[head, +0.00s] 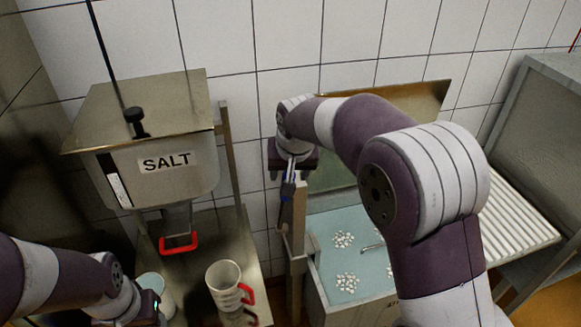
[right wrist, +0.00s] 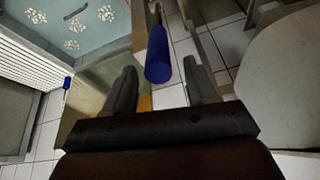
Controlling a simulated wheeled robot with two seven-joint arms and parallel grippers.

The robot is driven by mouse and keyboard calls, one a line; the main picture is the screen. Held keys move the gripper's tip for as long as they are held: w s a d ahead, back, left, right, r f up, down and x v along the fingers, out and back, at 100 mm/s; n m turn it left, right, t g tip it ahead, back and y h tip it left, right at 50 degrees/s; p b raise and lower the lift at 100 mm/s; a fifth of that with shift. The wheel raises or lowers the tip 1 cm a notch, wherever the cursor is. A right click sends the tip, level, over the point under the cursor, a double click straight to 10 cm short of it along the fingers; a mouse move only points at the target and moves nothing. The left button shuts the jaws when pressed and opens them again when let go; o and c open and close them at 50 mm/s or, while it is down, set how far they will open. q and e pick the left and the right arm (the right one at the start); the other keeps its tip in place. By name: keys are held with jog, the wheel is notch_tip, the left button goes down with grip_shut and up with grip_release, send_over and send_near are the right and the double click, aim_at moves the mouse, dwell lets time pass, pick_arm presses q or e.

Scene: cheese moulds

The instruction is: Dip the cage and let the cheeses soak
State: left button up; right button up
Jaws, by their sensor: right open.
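A steel tank (head: 322,290) holds pale blue liquid (head: 325,232) with several clusters of small white pieces, which also show in the right wrist view (right wrist: 73,45). I cannot make out a cage or whole cheeses. A blue handle (head: 287,190) is on an upright post at the tank's left side. My right gripper (head: 290,176) is above it, pointing down. In the right wrist view the blue handle (right wrist: 158,65) lies between the open fingers (right wrist: 155,85), with gaps on both sides. My left gripper (head: 148,307) is at the lower left, its fingers not clear.
A steel salt hopper (head: 165,160) with a red handle (head: 178,244) stands at the left. A white jug (head: 223,285) with a red handle is on the steel table (head: 200,245), and a pale cup (head: 152,283) is beside my left gripper. A ribbed white drainboard (head: 520,215) lies right of the tank.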

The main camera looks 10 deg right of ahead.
pick_arm(q)
notch_tip(320, 180, down, 2)
jog(key=shift+f+b, duration=0.1)
jog(key=shift+b, duration=0.5)
pick_arm(e)
jog(key=v, duration=0.8)
pick_arm(q)
notch_tip(320, 180, down, 10)
jog(key=b, duration=0.9)
jog(key=shift+r+b, duration=0.25)
jog(key=shift+b, duration=0.05)
pick_arm(e)
jog(key=s+d+f+g, duration=0.1)
jog(key=s+f, duration=0.5)
jog(key=f, duration=0.3)
jog(key=s+d+f+n+g, duration=0.1)
jog(key=s+d+f, duration=0.1)
jog(key=s+f, duration=0.5)
jog(key=s+d+f+n+g, duration=0.1)
jog(key=s+f, duration=0.5)
jog(key=f, duration=0.7)
jog(key=shift+s+d+f, duration=0.25)
jog(key=shift+s+d, duration=0.05)
jog(key=shift+s, duration=0.05)
dwell(1.6)
